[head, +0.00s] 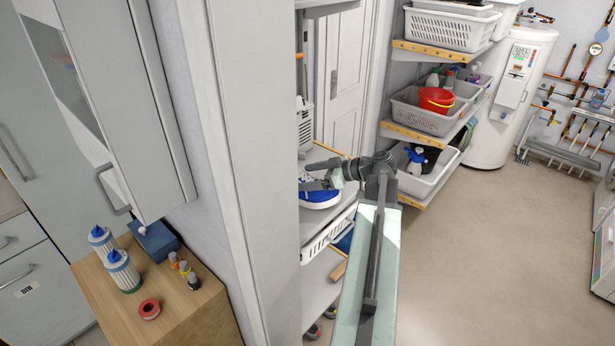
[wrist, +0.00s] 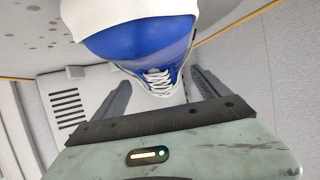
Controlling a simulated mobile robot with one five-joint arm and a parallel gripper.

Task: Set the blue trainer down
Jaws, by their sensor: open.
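The blue trainer (head: 322,199) has a white sole and white laces. In the head view it sits on a wooden-edged shelf (head: 330,149) or just below it; I cannot tell which board bears it. In the wrist view the trainer (wrist: 130,42) fills the upper middle, its laced part pointing down the picture towards my gripper. My gripper (wrist: 158,78) is open, with one finger on each side of the laced part. A gap shows beside each finger. In the head view my gripper (head: 312,184) is over the trainer and partly hides it.
A white basket (head: 328,232) hangs below the trainer. A wall panel (head: 262,150) stands close on the left. A wooden cabinet (head: 150,275) with bottles is further left. Shelves with baskets (head: 425,115) stand behind. The floor (head: 470,250) to the right is clear.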

